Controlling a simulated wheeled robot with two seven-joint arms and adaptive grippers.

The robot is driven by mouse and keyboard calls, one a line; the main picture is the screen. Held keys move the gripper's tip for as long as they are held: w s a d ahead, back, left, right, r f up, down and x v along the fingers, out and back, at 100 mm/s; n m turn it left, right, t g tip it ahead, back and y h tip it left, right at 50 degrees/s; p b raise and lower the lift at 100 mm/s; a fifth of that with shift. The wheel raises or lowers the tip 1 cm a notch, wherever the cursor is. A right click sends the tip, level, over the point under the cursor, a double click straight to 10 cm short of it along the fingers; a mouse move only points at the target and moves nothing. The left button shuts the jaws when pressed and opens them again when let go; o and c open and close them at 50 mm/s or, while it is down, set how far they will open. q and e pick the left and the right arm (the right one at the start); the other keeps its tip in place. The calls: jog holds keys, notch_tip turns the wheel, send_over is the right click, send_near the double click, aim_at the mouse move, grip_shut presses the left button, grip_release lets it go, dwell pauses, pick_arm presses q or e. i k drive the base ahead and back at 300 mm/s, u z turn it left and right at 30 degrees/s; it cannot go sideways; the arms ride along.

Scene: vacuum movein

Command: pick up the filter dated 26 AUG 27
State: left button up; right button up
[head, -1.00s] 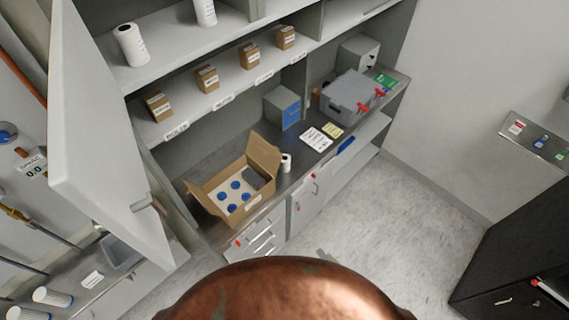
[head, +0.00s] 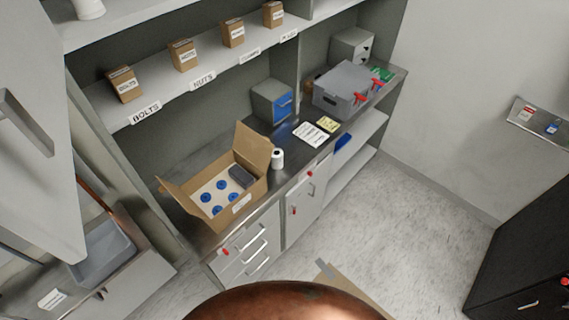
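No date reading 26 AUG 27 is legible on anything in the head view, so I cannot tell which item is that filter. An open cardboard box (head: 246,207) on the counter holds several round blue-topped items (head: 206,197) and a dark grey block (head: 241,176). Part of another white cylinder (head: 88,8) shows on the upper shelf at the top left. Neither of my grippers is in view.
Small brown boxes (head: 183,54) stand on a labelled shelf above the steel counter (head: 292,176). A blue-fronted box (head: 272,102), papers (head: 310,134) and a grey case with red latches (head: 341,87) sit further right. An open cabinet door (head: 38,130) fills the left. The floor (head: 410,215) is clear at right.

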aim_at(276, 159)
jog(key=z, duration=1.4)
jog(key=i, duration=0.7)
jog(key=u, duration=2.1)
